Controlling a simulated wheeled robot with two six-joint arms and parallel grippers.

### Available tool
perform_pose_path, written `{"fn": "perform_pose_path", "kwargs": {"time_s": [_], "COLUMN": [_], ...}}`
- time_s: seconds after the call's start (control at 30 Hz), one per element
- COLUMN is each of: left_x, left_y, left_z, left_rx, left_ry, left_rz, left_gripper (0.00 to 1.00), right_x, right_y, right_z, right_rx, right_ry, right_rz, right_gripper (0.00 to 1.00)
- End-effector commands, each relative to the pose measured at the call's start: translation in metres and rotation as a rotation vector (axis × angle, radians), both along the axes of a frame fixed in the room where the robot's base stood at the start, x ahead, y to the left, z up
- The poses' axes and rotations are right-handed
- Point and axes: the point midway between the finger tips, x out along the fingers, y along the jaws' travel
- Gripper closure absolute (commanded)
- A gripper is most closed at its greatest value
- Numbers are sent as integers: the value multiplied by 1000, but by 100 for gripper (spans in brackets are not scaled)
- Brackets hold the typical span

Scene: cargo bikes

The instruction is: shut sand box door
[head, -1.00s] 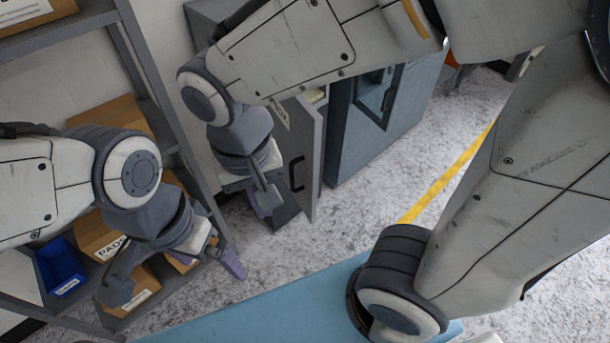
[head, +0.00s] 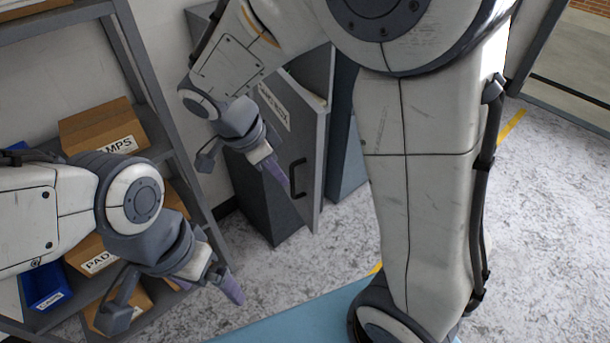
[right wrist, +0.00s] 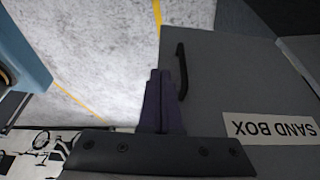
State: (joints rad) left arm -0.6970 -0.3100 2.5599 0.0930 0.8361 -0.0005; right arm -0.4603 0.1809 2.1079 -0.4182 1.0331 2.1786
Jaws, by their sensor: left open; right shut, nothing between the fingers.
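The sand box door (head: 309,140) is a grey panel with a black handle (head: 298,178) and a white SAND BOX label (head: 273,106). It stands at an angle, partly open, with a pale thing showing behind its top edge. The dark grey cabinet body (head: 230,25) is mostly hidden by my right arm. My right gripper (head: 279,173) is shut and empty in front of the door, left of the handle. In the right wrist view its fingers (right wrist: 161,100) lie over the door face beside the handle; contact cannot be told. My left gripper (head: 229,285) is open and empty, away from the door.
A grey shelf rack (head: 150,95) with cardboard boxes (head: 100,130) and a blue bin (head: 42,287) stands at the left, close to my left arm. A blue-grey cabinet (head: 342,165) stands just right of the door. Speckled floor (head: 545,210) is clear at the right.

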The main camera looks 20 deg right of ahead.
Motion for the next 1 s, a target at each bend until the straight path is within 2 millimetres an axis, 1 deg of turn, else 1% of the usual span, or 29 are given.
{"fn": "perform_pose_path", "kwargs": {"time_s": [0.03, 0.2, 0.3, 0.5, 0.87, 0.9, 1.0], "left_x": [0, 0, 0, 0, 0, 0, 0], "left_y": [0, 0, 0, 0, 0, 0, 0], "left_z": [1, 3, 12, 17, 17, 17, 16], "left_rx": [0, 0, 0, 0, 0, 0, 0], "left_ry": [0, 0, 0, 0, 0, 0, 0], "left_rz": [0, 0, 0, 0, 0, 0, 0], "left_gripper": [0, 0, 0, 0, 0, 0, 0], "right_x": [-1, 0, 3, 5, 6, 6, 6], "right_y": [-5, -18, -35, -53, -56, -59, -58], "right_z": [-12, -44, -39, -41, -42, -42, -42], "right_rx": [-3, -2, 1, 1, 2, 2, 2], "right_ry": [7, 7, 0, 1, 0, 1, 0], "right_rz": [-2, 0, -4, 1, 3, 1, 9], "right_gripper": [100, 100, 100, 100, 100, 100, 100]}}
